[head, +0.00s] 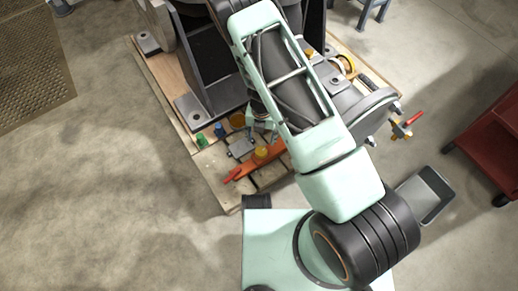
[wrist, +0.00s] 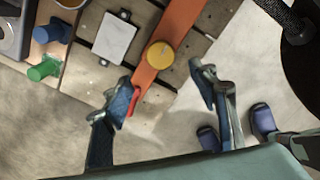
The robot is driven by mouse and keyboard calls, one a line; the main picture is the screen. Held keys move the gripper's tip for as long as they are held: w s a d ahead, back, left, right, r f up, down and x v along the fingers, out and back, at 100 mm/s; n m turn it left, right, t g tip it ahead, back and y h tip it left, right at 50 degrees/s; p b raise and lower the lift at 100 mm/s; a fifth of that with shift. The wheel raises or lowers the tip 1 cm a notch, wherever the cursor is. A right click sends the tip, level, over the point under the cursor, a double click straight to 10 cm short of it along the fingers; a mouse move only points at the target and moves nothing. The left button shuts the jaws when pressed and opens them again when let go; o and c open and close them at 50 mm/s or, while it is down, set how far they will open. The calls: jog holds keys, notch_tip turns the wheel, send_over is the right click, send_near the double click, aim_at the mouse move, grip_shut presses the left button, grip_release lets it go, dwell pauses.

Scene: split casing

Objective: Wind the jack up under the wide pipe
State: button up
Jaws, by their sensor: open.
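An orange bar (head: 262,160) with a yellow round cap lies across the pallet's front corner and has a red end. It also shows in the wrist view (wrist: 178,30), where the red end is beside my left fingertip; I cannot tell whether they touch. My gripper (wrist: 165,92) is open, its fingers apart with nothing held between them. In the head view it is largely hidden by my arm. A wide grey pipe (head: 365,112) shows at the right, partly covered by my arm. I cannot make out for certain which item is the jack.
A grey plate (wrist: 115,40), a blue knob (wrist: 50,32) and a green knob (wrist: 43,68) are beside the bar. A red-handled fitting (head: 402,129), a grey tray (head: 430,193) and a red cart (head: 490,138) are at the right.

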aim_at(261, 151)
notch_tip(261, 151, down, 10)
jog(key=b, duration=0.3)
jog(key=shift+b, duration=0.3)
jog(key=c, duration=1.2)
